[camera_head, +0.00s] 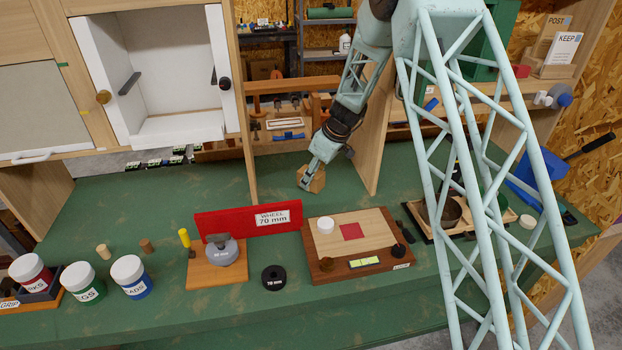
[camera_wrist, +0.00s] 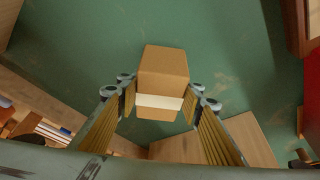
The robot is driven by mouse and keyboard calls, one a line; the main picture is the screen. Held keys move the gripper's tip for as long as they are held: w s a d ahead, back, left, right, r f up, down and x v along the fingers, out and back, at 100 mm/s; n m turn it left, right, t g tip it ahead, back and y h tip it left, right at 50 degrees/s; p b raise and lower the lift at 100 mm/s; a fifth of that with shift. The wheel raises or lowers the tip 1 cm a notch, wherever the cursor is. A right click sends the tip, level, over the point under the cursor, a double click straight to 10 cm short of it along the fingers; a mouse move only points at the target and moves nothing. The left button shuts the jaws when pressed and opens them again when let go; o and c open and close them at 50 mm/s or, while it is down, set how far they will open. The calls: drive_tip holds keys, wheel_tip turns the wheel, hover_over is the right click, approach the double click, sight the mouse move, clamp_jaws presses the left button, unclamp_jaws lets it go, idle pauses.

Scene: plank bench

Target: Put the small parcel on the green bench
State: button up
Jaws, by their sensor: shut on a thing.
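The small parcel (camera_head: 317,183) is a brown cardboard box, seen near the back of the green bench (camera_head: 150,200), between two wooden uprights. In the wrist view the parcel (camera_wrist: 163,65) has a pale band across it and sits between the fingers. My gripper (camera_head: 309,178) points down and is shut on the parcel; its ribbed fingers (camera_wrist: 162,95) press on both sides in the wrist view. Green bench top shows around the parcel. I cannot tell whether its underside touches the bench.
A red sign board (camera_head: 225,222) reading "WHEEL 70 mm" stands in front to the left. A wooden board (camera_head: 318,268) with a red square lies in front. Several lidded jars (camera_head: 130,275) stand at the left. Wooden uprights (camera_head: 372,150) flank my gripper.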

drive_tip(key=shift+f, duration=0.1)
drive_tip(key=o, duration=1)
drive_tip(key=shift+r, duration=0.2)
drive_tip(key=shift+d+r, duration=0.1)
drive_tip(key=shift+r, duration=0.2)
drive_tip(key=v, duration=1.1)
drive_tip(key=shift+r, duration=0.15)
